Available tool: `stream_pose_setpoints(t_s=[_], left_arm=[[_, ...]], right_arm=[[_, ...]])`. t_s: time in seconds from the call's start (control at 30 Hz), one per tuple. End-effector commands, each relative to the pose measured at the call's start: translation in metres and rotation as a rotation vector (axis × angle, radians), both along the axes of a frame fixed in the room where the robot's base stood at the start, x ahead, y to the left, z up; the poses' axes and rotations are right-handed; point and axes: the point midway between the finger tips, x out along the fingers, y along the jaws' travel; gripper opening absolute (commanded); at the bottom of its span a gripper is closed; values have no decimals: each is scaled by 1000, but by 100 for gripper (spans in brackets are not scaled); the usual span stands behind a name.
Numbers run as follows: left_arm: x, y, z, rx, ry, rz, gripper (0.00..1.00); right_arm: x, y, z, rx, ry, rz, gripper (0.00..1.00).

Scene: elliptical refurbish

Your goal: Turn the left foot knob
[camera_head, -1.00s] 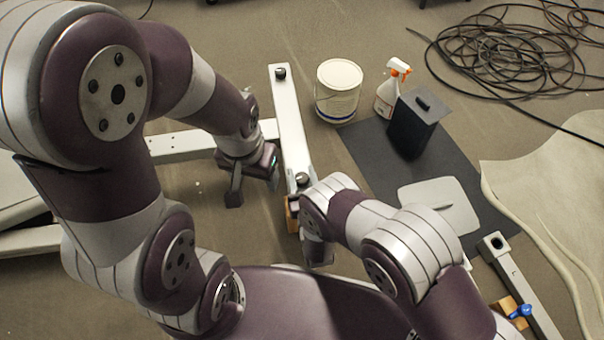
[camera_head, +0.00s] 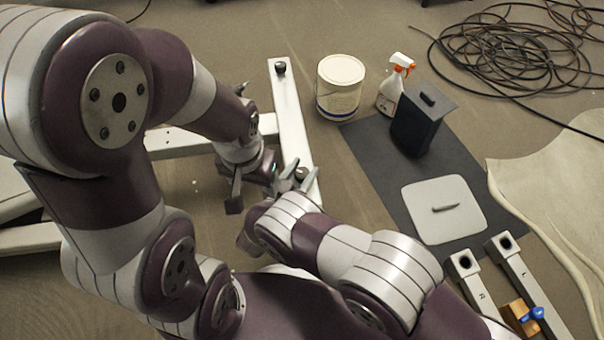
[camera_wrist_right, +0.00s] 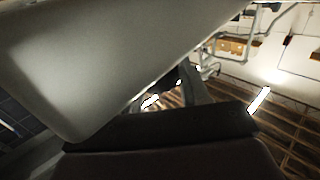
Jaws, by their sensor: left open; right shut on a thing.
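A white foot beam (camera_head: 291,115) lies on the floor in the head view, with a dark knob (camera_head: 280,68) at its far end and another dark knob (camera_head: 302,173) at its near end. My right gripper (camera_head: 296,178) is at the near knob and appears shut on it; its fingers partly hide the contact. My left gripper (camera_head: 254,184) is open, just left of the beam, with its fingers pointing down. In the right wrist view a large pale surface (camera_wrist_right: 110,55) fills the upper left, and the knob cannot be made out.
A white bucket (camera_head: 340,88), a spray bottle (camera_head: 392,88) and a black box (camera_head: 418,122) stand beyond the beam. A pale panel (camera_head: 425,225) lies on the dark mat (camera_head: 362,150). Two more beams lie at lower right, one marked R (camera_head: 470,285). Cable coils (camera_head: 510,55) lie at upper right.

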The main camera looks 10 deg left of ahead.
Motion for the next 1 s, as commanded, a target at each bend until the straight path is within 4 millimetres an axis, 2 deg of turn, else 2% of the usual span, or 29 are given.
stream_pose_setpoints(t_s=[0.6,0.63,0.67,0.7,1.0], left_arm=[[0,0,-4,0,0,0,65],[0,0,-4,0,0,0,65],[0,0,-4,0,0,0,65],[0,0,-4,0,0,0,65],[0,0,-1,0,0,0,65]], right_arm=[[1,0,0,1,0,-39,15],[1,0,0,1,0,-39,52],[1,0,0,1,0,-39,62],[1,0,0,1,0,-39,65],[1,0,4,1,-1,-39,65]])
